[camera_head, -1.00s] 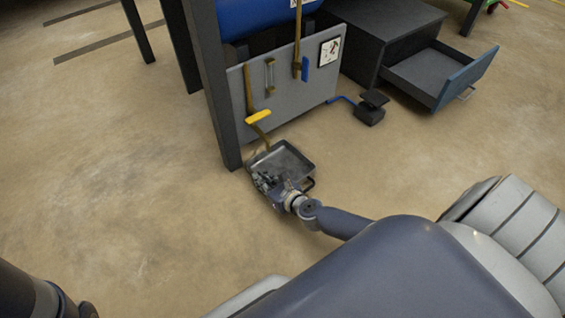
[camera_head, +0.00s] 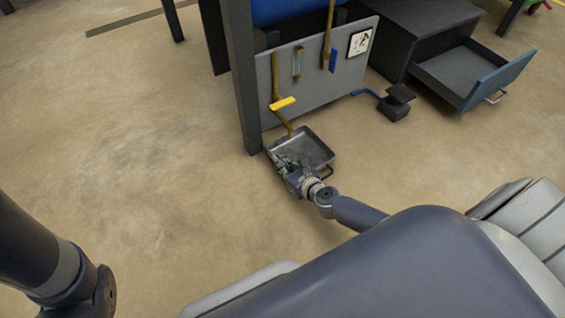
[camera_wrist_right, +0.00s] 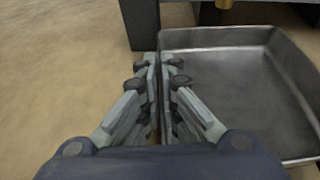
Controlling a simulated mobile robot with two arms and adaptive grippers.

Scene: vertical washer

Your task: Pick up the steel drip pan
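The steel drip pan (camera_head: 312,146) is a shallow square grey tray with a side handle. It is at floor level beside a dark post, under a yellow-handled valve pipe. It looks empty. My right gripper (camera_head: 280,162) is at the pan's near left edge. In the right wrist view the right gripper's fingers (camera_wrist_right: 159,75) are closed together on the side wall of the pan (camera_wrist_right: 235,75), one on each side. In the head view I cannot tell whether the pan touches the floor. My left arm shows at the lower left, but its gripper is out of view.
The dark post (camera_head: 243,90) and a grey panel (camera_head: 300,85) stand just behind the pan. A black pedal (camera_head: 396,107) with a blue lever is to the right. An open drawer (camera_head: 455,72) juts out farther right. The floor (camera_head: 140,150) to the left is clear.

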